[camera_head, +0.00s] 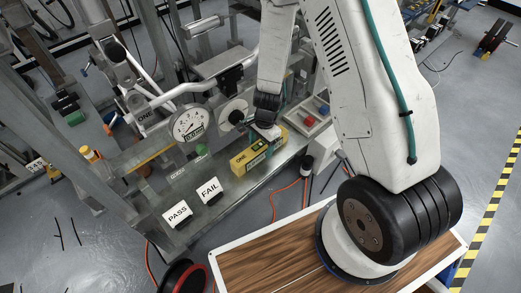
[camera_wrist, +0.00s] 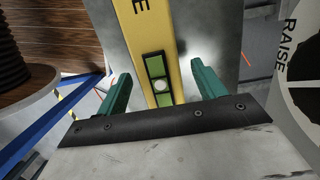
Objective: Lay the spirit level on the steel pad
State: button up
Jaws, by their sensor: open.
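The yellow spirit level (camera_head: 243,162) lies on a grey metal ledge (camera_head: 228,187) in the head view, with dark lettering on its side. In the wrist view the level (camera_wrist: 151,35) runs away from me, with a bright green vial window near its close end. My gripper (camera_wrist: 160,80) is open, with one green finger on each side of the level and visible gaps between. In the head view my gripper (camera_head: 268,148) is above the level's right part and hides some of it. I cannot tell which grey surface is the steel pad.
PASS (camera_head: 177,213) and FAIL (camera_head: 209,189) signs stand on the ledge left of the level. A dial gauge (camera_head: 188,125) and metal frame tubes rise behind. A tray with a red piece (camera_head: 308,121) is to the right. A RAISE-marked wheel (camera_wrist: 300,65) is close at right.

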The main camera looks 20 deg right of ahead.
jog(key=shift+a+f, duration=0.2)
jog(key=shift+f, duration=0.85)
jog(key=c, duration=1.3)
jog(key=shift+r, duration=0.15)
